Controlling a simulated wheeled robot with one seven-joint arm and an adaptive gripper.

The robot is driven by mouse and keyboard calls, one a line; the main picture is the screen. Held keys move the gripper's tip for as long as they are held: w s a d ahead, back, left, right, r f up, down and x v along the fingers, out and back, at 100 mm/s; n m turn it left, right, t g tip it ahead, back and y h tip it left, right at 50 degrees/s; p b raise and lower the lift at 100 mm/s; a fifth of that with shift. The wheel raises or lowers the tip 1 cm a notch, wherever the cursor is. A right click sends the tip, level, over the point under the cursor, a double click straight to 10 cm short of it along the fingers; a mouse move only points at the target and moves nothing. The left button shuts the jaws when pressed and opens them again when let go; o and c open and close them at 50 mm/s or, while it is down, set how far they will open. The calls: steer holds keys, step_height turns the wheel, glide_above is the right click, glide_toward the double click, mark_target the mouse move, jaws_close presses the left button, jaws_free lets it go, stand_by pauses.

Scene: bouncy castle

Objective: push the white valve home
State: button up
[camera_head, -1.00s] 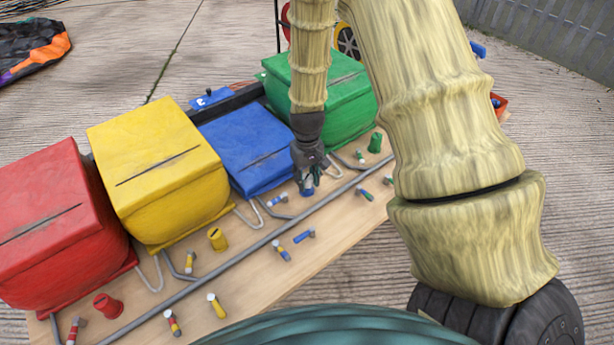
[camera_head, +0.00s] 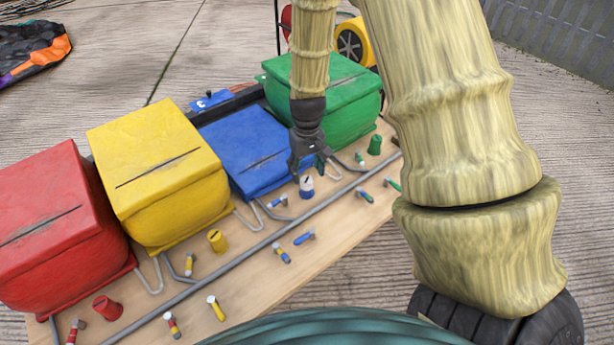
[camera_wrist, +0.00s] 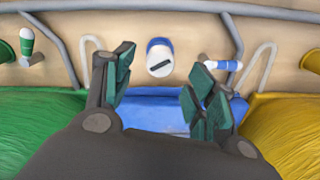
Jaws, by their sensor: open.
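The white valve (camera_head: 306,187) is a short upright cylinder with a white body and blue parts, standing on the wooden board in front of the blue box. In the wrist view the white valve (camera_wrist: 160,60) shows a pale round face with a dark slot and a blue band. My gripper (camera_head: 307,172) is just above and behind it in the head view. In the wrist view my gripper (camera_wrist: 162,82) has its green-padded fingers spread wide, with nothing between them; the valve appears beyond the fingertips. I cannot tell the exact gap between them.
The blue box (camera_head: 245,143) is close behind my gripper, with the green box (camera_head: 325,100) right and the yellow box (camera_head: 160,165) left. A grey pipe (camera_head: 235,255) runs along the board (camera_head: 270,275).

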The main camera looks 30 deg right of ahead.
step_height(320, 180, up, 7)
stand_by(0.4)
stand_by(0.4)
